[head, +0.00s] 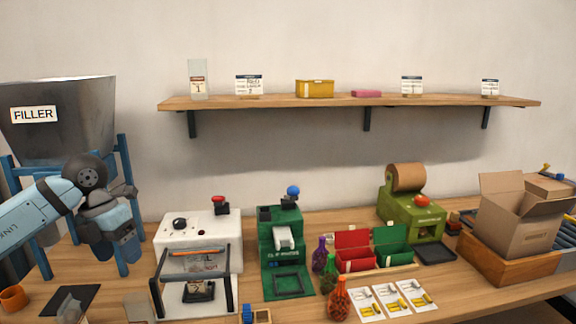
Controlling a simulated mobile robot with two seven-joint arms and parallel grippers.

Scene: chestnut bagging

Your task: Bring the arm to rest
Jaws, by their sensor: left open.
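My left arm (35,212) comes in from the left edge and bends at a dark round joint. My left gripper (122,250) hangs from it with its fingers pointing down, in front of the blue filler stand. It is open, and I see nothing held in it. It is left of the white machine (205,228) and apart from it. My right gripper is not in view.
The grey filler hopper (60,125) stands behind my arm. An orange cup (13,298) and a dark mat (70,301) lie below. The green clip machine (268,250), red bin (352,240), green bin (390,233) and cardboard box (515,220) stand to the right. A wall shelf (350,103) is above.

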